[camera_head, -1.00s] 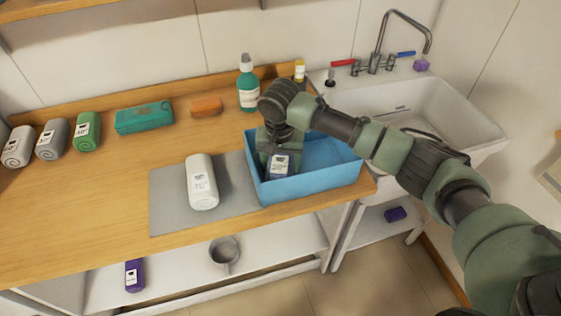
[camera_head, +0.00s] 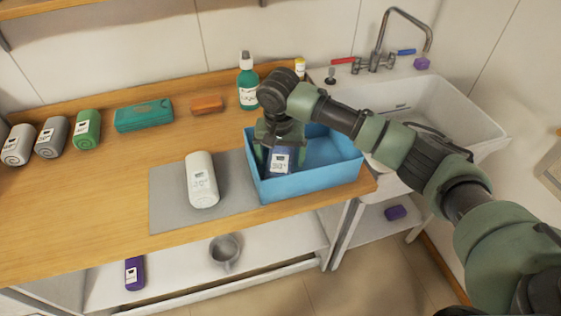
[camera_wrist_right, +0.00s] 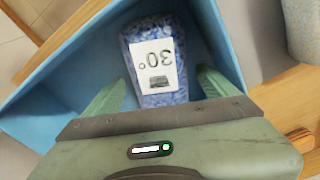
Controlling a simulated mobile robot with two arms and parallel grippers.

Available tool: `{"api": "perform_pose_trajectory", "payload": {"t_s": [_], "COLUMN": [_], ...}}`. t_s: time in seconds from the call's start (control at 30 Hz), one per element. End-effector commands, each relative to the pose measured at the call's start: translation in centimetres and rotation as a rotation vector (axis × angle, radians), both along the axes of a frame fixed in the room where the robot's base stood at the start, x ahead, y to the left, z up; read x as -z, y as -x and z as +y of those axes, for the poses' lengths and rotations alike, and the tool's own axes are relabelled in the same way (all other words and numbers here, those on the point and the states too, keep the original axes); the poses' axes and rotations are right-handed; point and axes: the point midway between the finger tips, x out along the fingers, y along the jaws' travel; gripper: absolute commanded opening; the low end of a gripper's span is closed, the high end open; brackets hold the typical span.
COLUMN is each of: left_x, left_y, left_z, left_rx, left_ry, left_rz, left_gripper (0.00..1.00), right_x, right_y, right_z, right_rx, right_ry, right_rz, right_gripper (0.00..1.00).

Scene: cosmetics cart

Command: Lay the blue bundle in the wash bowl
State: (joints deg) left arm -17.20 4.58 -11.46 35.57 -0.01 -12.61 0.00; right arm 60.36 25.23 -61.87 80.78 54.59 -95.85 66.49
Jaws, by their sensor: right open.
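The blue bundle (camera_head: 280,161), with a white "30°" label, lies inside the light-blue rectangular tub (camera_head: 315,183), which I take as the wash bowl. It also shows in the right wrist view (camera_wrist_right: 158,60), lying on the tub's floor. My right gripper (camera_head: 276,150) is inside the tub, pointing down over the bundle. Its green fingers (camera_wrist_right: 158,90) are apart, one on each side of the bundle's near end, with gaps showing. The gripper hides part of the bundle in the head view. My left gripper is not in view.
A white bundle (camera_head: 201,180) lies on a grey mat (camera_head: 168,205) left of the tub. A teal bottle (camera_head: 248,85) stands behind the tub. The sink (camera_head: 440,105) is at the right.

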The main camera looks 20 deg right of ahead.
Motion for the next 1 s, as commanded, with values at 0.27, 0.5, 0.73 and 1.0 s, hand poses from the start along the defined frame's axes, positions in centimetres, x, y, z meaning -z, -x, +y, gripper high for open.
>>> {"api": "perform_pose_trajectory", "payload": {"t_s": [0.27,0.5,0.73,1.0], "left_x": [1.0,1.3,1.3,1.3], "left_y": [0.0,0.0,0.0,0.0], "left_z": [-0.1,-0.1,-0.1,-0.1], "left_rx": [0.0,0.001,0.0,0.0], "left_ry": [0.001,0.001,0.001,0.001], "left_rz": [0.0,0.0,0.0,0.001], "left_gripper": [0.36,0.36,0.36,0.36], "right_x": [-6.0,-9.2,-9.9,-9.8], "right_y": [0.6,1.0,1.1,1.1], "right_z": [0.3,0.4,0.4,0.4], "right_rx": [-0.001,0.0,0.0,0.0], "right_ry": [-0.002,-0.002,-0.001,0.0], "right_rz": [-0.004,-0.002,0.0,0.0], "right_gripper": [0.87,0.87,0.87,0.87]}}
